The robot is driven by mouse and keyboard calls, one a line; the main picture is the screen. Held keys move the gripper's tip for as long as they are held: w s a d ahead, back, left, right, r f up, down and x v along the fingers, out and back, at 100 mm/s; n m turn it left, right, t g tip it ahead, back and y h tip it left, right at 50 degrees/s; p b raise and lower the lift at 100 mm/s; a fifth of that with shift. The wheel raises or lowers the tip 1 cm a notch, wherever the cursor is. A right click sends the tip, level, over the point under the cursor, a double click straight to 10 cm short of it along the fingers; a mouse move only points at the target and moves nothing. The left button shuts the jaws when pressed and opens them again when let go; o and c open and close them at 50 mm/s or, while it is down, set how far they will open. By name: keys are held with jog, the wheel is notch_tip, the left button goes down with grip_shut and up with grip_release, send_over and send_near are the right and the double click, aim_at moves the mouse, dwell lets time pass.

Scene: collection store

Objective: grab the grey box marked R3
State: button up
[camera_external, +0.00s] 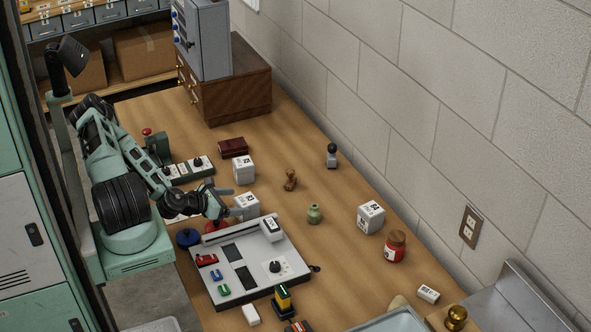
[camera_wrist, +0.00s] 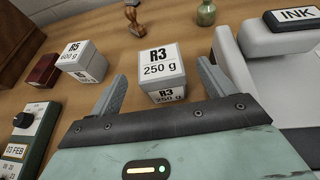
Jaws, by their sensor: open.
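The grey box marked R3 (camera_wrist: 160,68) shows in the wrist view with "R3 250 g" on its top and front. It stands upright on the table just ahead of my gripper (camera_wrist: 160,88), which is open, with one finger to each side of the box's lower part. In the external view the R3 box (camera_external: 246,205) stands behind the grey panel device, and my gripper (camera_external: 226,208) is at its left side, partly overlapping it. I cannot tell whether the fingers touch it.
A box marked R5 (camera_wrist: 84,62) stands to the left, with a dark red box (camera_wrist: 44,70) beyond it. The grey panel device (camera_external: 226,287) with an INK pad (camera_wrist: 291,17) is close on the right. A wooden stamp (camera_external: 290,180) and green vase (camera_external: 314,213) stand behind.

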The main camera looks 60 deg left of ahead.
aim_at(243, 201)
jog(key=shift+p+x, duration=0.55)
jog(key=shift+x, duration=1.95)
jog(key=shift+c, duration=0.3)
